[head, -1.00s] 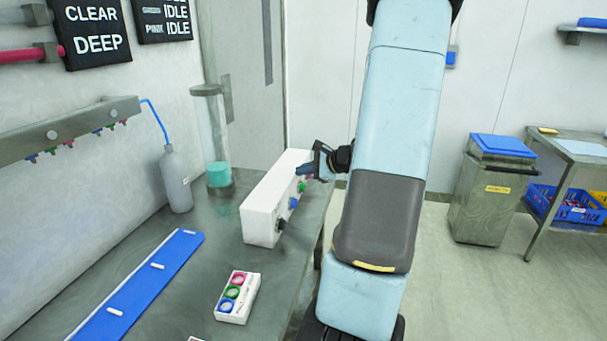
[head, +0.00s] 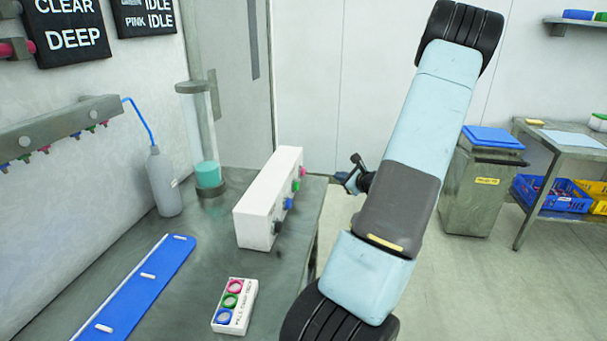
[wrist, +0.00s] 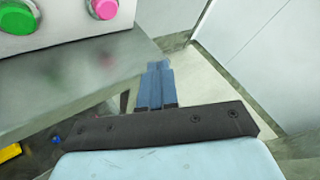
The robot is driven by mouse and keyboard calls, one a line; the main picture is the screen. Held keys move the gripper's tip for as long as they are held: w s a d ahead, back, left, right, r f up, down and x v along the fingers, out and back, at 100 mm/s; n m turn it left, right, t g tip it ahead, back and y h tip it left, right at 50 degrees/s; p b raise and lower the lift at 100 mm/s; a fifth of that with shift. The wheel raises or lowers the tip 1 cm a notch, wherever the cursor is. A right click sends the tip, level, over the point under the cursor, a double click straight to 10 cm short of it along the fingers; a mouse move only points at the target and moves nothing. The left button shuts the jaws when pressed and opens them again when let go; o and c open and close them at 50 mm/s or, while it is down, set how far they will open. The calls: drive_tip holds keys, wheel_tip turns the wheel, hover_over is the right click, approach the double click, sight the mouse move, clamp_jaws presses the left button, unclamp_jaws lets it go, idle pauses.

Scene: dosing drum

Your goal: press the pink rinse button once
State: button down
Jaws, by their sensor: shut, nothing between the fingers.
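A white box (head: 262,205) stands on the table's right edge with a row of buttons on its side. Its pink button (head: 303,171) is at the far end, and it also shows at the top of the wrist view (wrist: 103,8). A green button (head: 295,186) is beside it, then a blue one and a dark knob nearer. My gripper (head: 346,178) is to the right of the box, apart from the buttons. In the wrist view, the two blue fingers (wrist: 157,82) are together and empty, pointing past the table edge, below and right of the pink button.
A small white block (head: 235,305) with pink, green and blue ringed circles lies on the table. A blue strip (head: 125,293), a grey bottle (head: 163,183) and a clear cylinder (head: 205,145) with teal liquid are left. A wall sign (head: 147,19) reads "PINK IDLE".

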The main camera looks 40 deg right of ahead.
drive_tip(key=shift+w+a, duration=1.45)
drive_tip(key=shift+w, duration=0.15)
drive_tip(key=shift+w+a, duration=1.4)
drive_tip(key=shift+w, duration=0.2)
drive_tip(key=shift+w, duration=0.15)
drive_tip(key=shift+w+a, duration=0.2)
drive_tip(key=shift+a, duration=0.05)
drive_tip(key=shift+w+a+r, duration=0.1)
drive_tip(key=shift+w+a, duration=0.25)
drive_tip(key=shift+w, duration=0.05)
idle(0.8)
drive_tip(key=shift+s+d, duration=0.1)
idle(0.4)
drive_tip(key=shift+s+d, duration=0.5)
drive_tip(key=shift+s, duration=0.1)
drive_tip(key=s+d, duration=0.3)
drive_tip(key=shift+s+d, duration=0.15)
drive_tip(key=shift+s, duration=0.25)
